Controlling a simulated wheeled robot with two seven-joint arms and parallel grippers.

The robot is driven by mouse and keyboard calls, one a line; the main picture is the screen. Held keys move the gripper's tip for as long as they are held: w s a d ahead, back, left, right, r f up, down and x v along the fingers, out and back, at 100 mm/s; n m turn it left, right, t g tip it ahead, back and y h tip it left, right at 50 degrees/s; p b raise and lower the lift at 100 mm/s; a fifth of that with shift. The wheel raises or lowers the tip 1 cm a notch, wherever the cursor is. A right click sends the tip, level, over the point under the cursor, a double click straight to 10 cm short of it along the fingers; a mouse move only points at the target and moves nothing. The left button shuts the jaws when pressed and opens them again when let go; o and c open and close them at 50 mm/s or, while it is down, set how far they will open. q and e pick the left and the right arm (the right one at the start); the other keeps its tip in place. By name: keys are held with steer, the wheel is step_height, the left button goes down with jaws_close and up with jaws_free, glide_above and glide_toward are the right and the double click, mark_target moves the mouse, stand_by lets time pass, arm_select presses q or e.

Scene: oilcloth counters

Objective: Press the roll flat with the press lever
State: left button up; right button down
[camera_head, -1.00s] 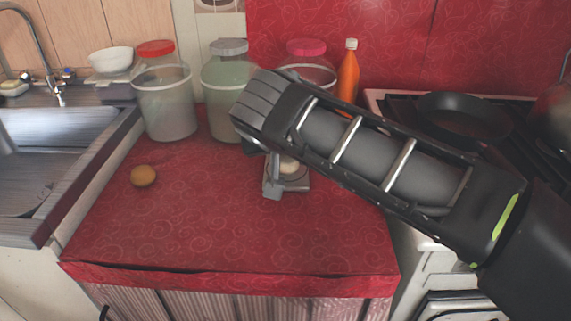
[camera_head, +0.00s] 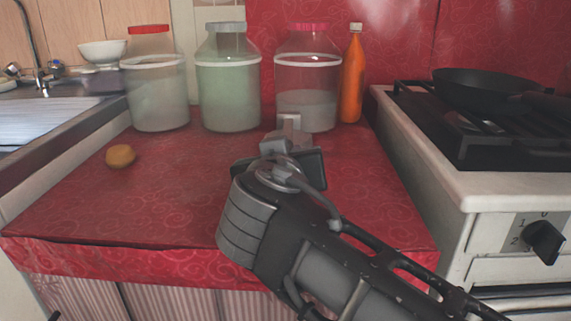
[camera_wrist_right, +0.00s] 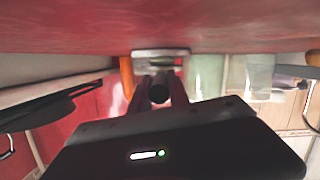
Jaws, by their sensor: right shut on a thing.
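My right gripper (camera_head: 284,146) is over the counter in the head view, its wrist covering much of what lies beyond. The right wrist view is upside down and shows its dark fingers (camera_wrist_right: 162,86) shut around the dark, round-ended press lever (camera_wrist_right: 159,93). The grey press (camera_head: 289,123) shows only in part past the gripper in the head view; its pale metal body (camera_wrist_right: 160,53) is just beyond the fingers in the wrist view. The roll in the press cannot be made out. My left gripper is not in view.
A tan round bun (camera_head: 121,156) lies on the red oilcloth counter (camera_head: 150,210), left of the press. Lidded jars (camera_head: 228,95) and an orange bottle (camera_head: 353,75) stand behind. The stove (camera_head: 470,185) with a pan is at right, the sink at left.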

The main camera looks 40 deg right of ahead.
steer(key=shift+f, duration=0.15)
steer(key=c, duration=1.3)
jaws_free()
steer(key=shift+o, duration=0.2)
steer(key=p+v, duration=0.2)
steer(key=v, duration=0.4)
steer(key=shift+s+a+r, duration=0.2)
steer(key=shift+a+r, duration=0.05)
steer(key=shift+s+a, duration=0.35)
steer(key=shift+s, duration=0.05)
